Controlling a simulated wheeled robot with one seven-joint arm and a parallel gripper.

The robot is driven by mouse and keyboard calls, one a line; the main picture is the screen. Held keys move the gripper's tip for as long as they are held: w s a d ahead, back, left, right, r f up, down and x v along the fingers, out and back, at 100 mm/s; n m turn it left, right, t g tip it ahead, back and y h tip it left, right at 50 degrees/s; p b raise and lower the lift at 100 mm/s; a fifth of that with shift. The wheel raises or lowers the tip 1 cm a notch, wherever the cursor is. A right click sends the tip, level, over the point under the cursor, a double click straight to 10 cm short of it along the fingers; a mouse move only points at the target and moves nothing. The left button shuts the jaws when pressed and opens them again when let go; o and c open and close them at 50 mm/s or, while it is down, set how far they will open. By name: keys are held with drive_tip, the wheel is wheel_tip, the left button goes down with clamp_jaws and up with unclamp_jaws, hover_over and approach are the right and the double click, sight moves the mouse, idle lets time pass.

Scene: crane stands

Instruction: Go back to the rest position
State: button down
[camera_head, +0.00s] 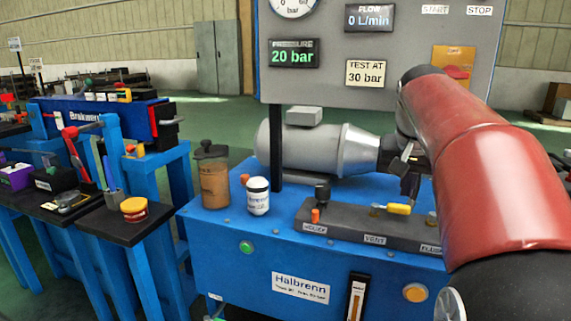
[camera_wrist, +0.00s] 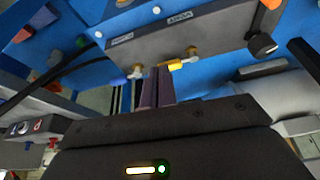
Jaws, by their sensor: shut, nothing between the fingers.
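My gripper (camera_head: 409,178) hangs over the right part of the blue test stand (camera_head: 230,225), above the dark valve block (camera_head: 345,228) and partly behind my red arm. In the wrist view its two fingers (camera_wrist: 157,88) are together with nothing between them. They point toward the valve block (camera_wrist: 200,38) and appear close to its yellow lever (camera_wrist: 178,64); I cannot tell whether they touch it. In the head view the yellow lever (camera_head: 398,208) lies roughly sideways, near the VENT label. The block's right end is hidden by my arm.
A grey motor (camera_head: 300,145) lies behind the block. A brown container (camera_head: 213,178) and a white bottle (camera_head: 258,195) stand at left. The panel above shows pressure 20 bar (camera_head: 293,54) and flow 0 L/min (camera_head: 369,18). A side table (camera_head: 115,222) stands further left.

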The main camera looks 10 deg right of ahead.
drive_tip(key=s+a+f+n+t+y, duration=0.2)
drive_tip(key=s+a+f+n, duration=0.5)
drive_tip(key=s+a+f, duration=1)
drive_tip(key=shift+s+a, duration=0.9)
drive_tip(key=shift+a, duration=0.15)
drive_tip(key=c, duration=2.1)
unclamp_jaws()
drive_tip(key=shift+c, duration=0.2)
